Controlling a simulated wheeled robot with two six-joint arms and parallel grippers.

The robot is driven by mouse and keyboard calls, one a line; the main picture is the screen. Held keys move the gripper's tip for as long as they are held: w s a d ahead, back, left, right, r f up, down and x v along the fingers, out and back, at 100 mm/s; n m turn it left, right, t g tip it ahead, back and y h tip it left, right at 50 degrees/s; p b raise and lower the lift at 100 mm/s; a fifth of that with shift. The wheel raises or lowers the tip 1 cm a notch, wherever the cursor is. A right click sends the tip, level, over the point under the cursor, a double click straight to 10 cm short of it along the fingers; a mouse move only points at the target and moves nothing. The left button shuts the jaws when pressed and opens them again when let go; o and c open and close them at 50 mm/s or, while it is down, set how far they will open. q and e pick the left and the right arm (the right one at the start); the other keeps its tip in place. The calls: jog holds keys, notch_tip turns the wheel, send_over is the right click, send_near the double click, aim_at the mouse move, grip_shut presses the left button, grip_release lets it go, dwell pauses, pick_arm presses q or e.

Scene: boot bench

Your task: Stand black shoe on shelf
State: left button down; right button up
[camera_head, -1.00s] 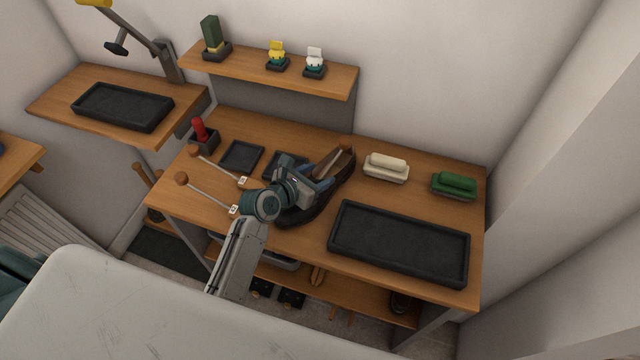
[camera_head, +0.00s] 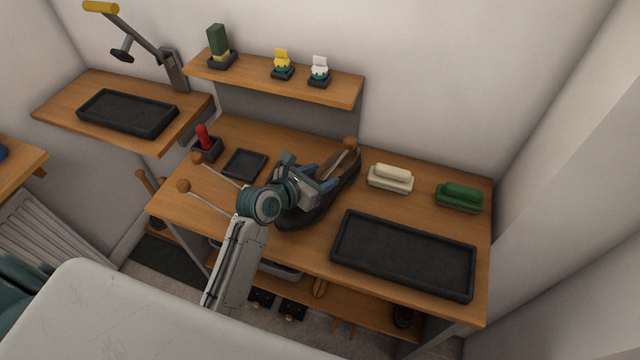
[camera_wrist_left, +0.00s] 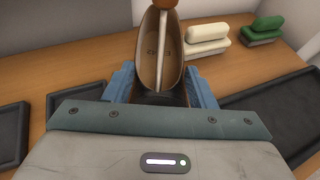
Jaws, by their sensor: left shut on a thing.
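The black shoe (camera_head: 302,216) has a brown inside and is over the middle of the bench top (camera_head: 400,210), its toe toward the front left. A rod with a wooden knob (camera_head: 350,143) sits in its opening. My left gripper (camera_head: 318,184) is shut on the shoe, one blue finger on each side. In the left wrist view the shoe's opening (camera_wrist_left: 152,60) rises between the fingers (camera_wrist_left: 160,88); its toe is hidden by the gripper body. A wall shelf (camera_head: 340,88) is above the bench, and a lower shelf (camera_head: 350,299) runs beneath it. My right gripper is out of view.
A large black tray (camera_head: 400,286) lies at the bench's front right, cream (camera_head: 390,177) and green (camera_head: 459,196) brushes behind it. Two knobbed rods (camera_head: 183,186) and a dark square tray (camera_head: 244,164) are at left. The wall shelf holds small items; its right end is bare.

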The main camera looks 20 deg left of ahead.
aim_at(319, 169)
pick_arm(q)
notch_tip(319, 169, up, 3)
jog(key=shift+w+f, duration=0.1)
jog(key=shift+s+r+b, duration=0.2)
jog(key=shift+b, duration=0.15)
jog(key=s+b, duration=0.2)
jog(key=s, duration=1.7)
jog(key=shift+s+a+b, duration=0.15)
jog(key=shift+a+b, duration=0.15)
jog(key=shift+a, duration=0.05)
jog(key=w, duration=0.2)
jog(key=w+a+f+n+y+b, duration=0.1)
jog(key=w, duration=0.2)
jog(key=w+t+y+b, duration=0.1)
jog(key=w, duration=0.2)
jog(key=shift+a+f+n, duration=0.15)
jog(key=shift+a+n, duration=0.15)
jog(key=shift+n, duration=0.1)
jog(key=w+n+y, duration=0.1)
jog(key=w, duration=0.2)
jog(key=w+r+n+y+b, duration=0.1)
jog(key=w, duration=0.2)
jog(key=w+a+y+b, duration=0.1)
jog(key=w, duration=0.2)
jog(key=shift+w+r+n, duration=0.15)
jog(key=shift+r+n, duration=0.1)
jog(key=shift+n, duration=0.15)
jog(key=shift+w+a+r+y, duration=0.1)
jog(key=shift+w+r+y, duration=0.2)
jog(key=shift+w, duration=0.15)
